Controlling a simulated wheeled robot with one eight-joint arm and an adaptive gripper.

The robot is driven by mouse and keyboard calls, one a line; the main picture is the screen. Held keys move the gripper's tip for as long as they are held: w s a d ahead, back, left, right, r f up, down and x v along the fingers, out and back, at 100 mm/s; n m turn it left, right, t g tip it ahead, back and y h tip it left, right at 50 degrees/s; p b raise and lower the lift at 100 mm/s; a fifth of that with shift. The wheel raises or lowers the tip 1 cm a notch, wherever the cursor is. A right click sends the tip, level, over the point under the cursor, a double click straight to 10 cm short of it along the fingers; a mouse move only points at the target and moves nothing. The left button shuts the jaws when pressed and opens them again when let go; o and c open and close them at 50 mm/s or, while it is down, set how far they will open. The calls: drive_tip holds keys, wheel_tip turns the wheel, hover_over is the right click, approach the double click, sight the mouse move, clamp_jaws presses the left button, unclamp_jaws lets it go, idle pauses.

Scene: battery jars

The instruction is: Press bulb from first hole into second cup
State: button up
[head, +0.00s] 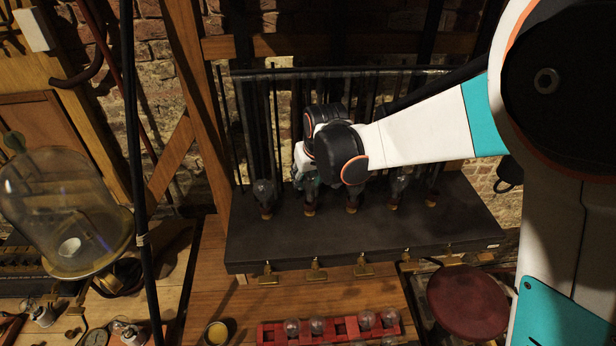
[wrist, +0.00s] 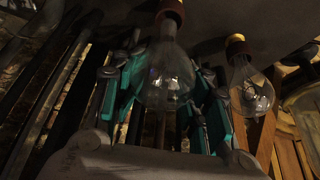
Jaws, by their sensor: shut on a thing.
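My gripper (head: 308,184) is at the second cup from the left on the dark bench. In the wrist view my gripper (wrist: 168,95) has its teal-padded fingers around a clear glass bulb (wrist: 168,75) and is shut on it. The bulb's narrow end meets the brown second cup (wrist: 172,10); how deep it sits is hard to tell. That cup also shows in the head view (head: 309,210), below the fingers. The red rack (head: 325,328) stands in front, and its leftmost hole looks empty.
Another bulb (head: 264,192) stands upright in the cup to the left and shows close beside my gripper in the wrist view (wrist: 250,85). More bulbs stand to the right. A glass dome (head: 62,205) is at left and a red stool (head: 468,302) at right.

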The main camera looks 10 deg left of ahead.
drive_tip(key=shift+f+b, duration=1.35)
drive_tip(key=shift+b, duration=0.25)
idle(1.2)
drive_tip(key=o, duration=1)
drive_tip(key=shift+w, duration=0.1)
